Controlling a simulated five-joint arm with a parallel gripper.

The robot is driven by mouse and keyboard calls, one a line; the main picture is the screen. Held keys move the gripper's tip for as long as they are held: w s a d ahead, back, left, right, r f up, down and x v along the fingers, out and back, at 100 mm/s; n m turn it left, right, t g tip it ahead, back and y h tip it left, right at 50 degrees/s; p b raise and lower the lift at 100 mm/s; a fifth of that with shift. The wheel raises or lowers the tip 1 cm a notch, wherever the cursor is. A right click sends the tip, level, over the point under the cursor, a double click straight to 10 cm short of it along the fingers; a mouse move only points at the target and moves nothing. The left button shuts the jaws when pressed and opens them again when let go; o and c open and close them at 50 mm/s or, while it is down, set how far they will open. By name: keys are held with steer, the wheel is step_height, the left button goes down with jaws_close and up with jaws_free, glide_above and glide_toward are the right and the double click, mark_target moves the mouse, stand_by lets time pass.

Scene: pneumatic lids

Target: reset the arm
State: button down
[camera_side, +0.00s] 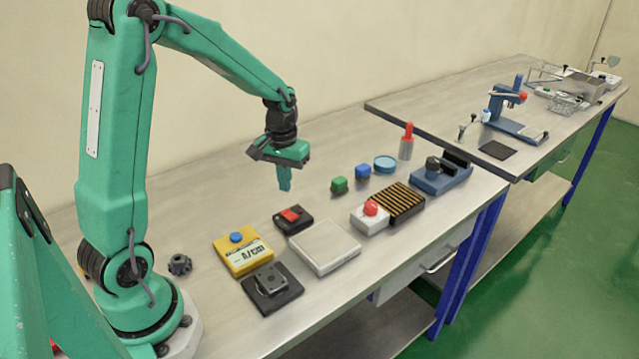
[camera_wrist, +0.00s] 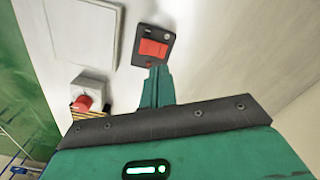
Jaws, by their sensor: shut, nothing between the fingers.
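My green arm reaches over the workbench from the left. My gripper (camera_side: 285,186) hangs pointing down above the bench, behind the black switch box, in the side view. Its fingers are together with nothing between them. In the wrist view my gripper (camera_wrist: 157,75) also shows as a narrow shut pair of green fingers. Their tips overlap the near end of the black box with a red rocker switch (camera_wrist: 152,48) in that picture. That switch box (camera_side: 292,219) lies on the bench in the side view. I cannot tell the exact gap between them.
A yellow meter (camera_side: 242,252), a black plate with a grey block (camera_side: 272,287), a pale flat box (camera_side: 324,246) and a red-button box (camera_side: 370,214) stand nearby. Green (camera_side: 339,185) and blue (camera_side: 362,171) blocks and a red-topped bottle (camera_side: 406,142) stand farther back. The bench's back left is clear.

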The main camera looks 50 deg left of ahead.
steer(key=shift+r, duration=0.25)
steer(key=s+d+r+m+t, duration=0.5)
steer(key=s+d+r+m, duration=0.1)
steer(key=s+d+r, duration=0.6)
steer(key=s+r, duration=0.2)
steer(key=s, duration=0.1)
steer(key=shift+d+r+t, duration=0.15)
steer(key=shift+r+t, duration=0.05)
steer(key=shift+t, duration=0.1)
